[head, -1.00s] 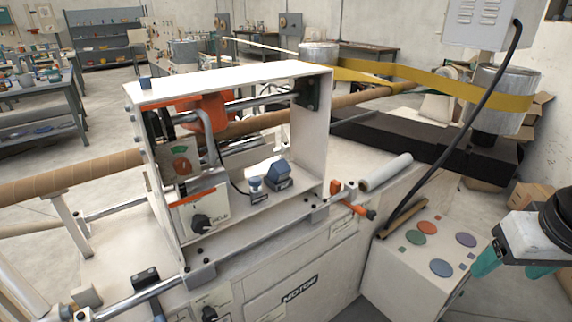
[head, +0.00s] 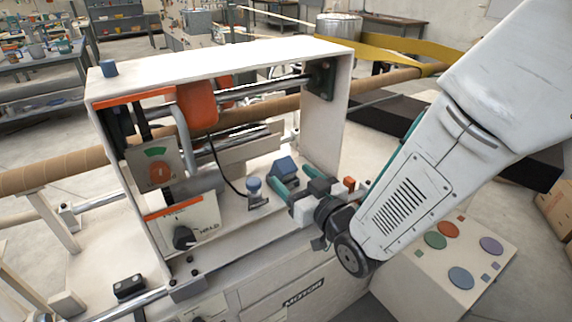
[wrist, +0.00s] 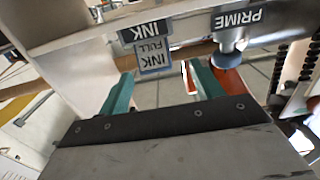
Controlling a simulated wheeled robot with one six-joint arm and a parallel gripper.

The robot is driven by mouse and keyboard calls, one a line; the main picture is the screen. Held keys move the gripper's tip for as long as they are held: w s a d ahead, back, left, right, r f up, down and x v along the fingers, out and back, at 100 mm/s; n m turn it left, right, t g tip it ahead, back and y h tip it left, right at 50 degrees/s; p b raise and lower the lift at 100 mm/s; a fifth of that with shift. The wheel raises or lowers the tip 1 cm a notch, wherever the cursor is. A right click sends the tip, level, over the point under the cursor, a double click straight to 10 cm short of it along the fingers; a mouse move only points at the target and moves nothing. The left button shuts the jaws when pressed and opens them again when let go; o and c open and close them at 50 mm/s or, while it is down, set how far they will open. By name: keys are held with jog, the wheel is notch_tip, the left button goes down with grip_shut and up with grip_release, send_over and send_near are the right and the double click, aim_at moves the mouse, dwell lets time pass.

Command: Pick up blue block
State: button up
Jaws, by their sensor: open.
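A small blue block (head: 109,68) sits on the top left corner of the white frame (head: 230,62) in the head view. A larger dark blue piece (head: 285,167) stands inside the frame, on its floor. My gripper (head: 296,180) is at the frame's lower right opening, just in front of this dark blue piece, well away from the small block. Its teal fingers are apart, with nothing seen between them; they also show in the wrist view (wrist: 163,85).
A blue-grey knob (head: 254,186) stands left of my gripper; it shows by the PRIME label in the wrist view (wrist: 226,58). The frame's right wall (head: 340,110) rises close to my gripper. A button panel (head: 445,265) is at lower right. Space above the frame looks clear.

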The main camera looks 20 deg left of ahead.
aim_at(279, 160)
jog(key=x, duration=0.8)
jog(key=shift+w+d+r, duration=0.1)
jog(key=shift+w+d, duration=0.1)
jog(key=shift+c, duration=0.3)
jog(key=c, duration=1.1)
jog(key=shift+r, duration=0.1)
jog(key=shift+c, duration=0.2)
